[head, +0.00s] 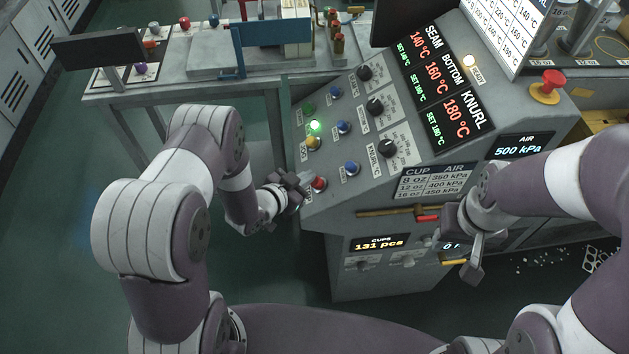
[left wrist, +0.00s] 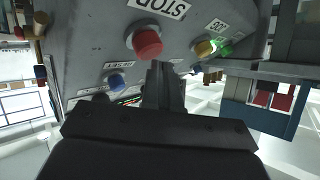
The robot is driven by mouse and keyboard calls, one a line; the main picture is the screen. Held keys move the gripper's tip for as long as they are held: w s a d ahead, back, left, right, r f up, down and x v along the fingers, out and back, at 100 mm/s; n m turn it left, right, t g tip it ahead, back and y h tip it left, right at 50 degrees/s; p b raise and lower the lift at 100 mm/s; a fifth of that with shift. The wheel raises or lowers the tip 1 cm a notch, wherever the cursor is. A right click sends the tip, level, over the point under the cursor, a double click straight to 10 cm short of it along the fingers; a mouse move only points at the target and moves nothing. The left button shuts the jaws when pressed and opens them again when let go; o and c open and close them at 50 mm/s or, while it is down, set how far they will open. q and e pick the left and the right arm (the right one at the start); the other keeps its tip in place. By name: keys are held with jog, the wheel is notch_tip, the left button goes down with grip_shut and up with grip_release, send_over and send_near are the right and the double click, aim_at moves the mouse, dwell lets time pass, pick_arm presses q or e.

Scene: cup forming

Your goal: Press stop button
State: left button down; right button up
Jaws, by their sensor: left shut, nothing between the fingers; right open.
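The red stop button (head: 319,183) sits at the lower left corner of the sloped grey control panel (head: 345,205). In the left wrist view the red button (left wrist: 148,43) shows large, with a STOP label (left wrist: 160,7) beside it. My left gripper (head: 301,184) is shut and empty, just left of the button. In the left wrist view its fingertips (left wrist: 160,68) lie close to the button's edge; I cannot tell whether they touch it. My right gripper (head: 466,262) is open at the panel's lower front edge, well away from the stop button.
Near the stop button are a yellow button (head: 313,142), a lit green lamp (head: 315,126) and a blue button (head: 351,168). Black knobs (head: 387,148) and a temperature display (head: 436,85) are farther right. A red mushroom button (head: 551,82) on a yellow base stands at the upper right.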

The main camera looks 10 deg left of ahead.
pick_arm(q)
jog(key=shift+d+f+b, duration=0.3)
jog(key=shift+f+b, duration=0.1)
dwell(0.8)
jog(key=shift+r, duration=0.15)
jog(key=shift+s+a+r+p, duration=0.1)
jog(key=shift+a+r+p, duration=0.5)
jog(key=shift+p, duration=0.1)
jog(key=shift+d, duration=0.1)
jog(key=shift+s+a+r+p, duration=0.2)
jog(key=shift+a+r+p, duration=0.5)
jog(key=shift+r+p, duration=0.3)
jog(key=shift+s+a+r+p, duration=0.2)
jog(key=shift+a+r+p, duration=0.6)
jog(key=shift+r, duration=0.25)
jog(key=shift+d, duration=0.1)
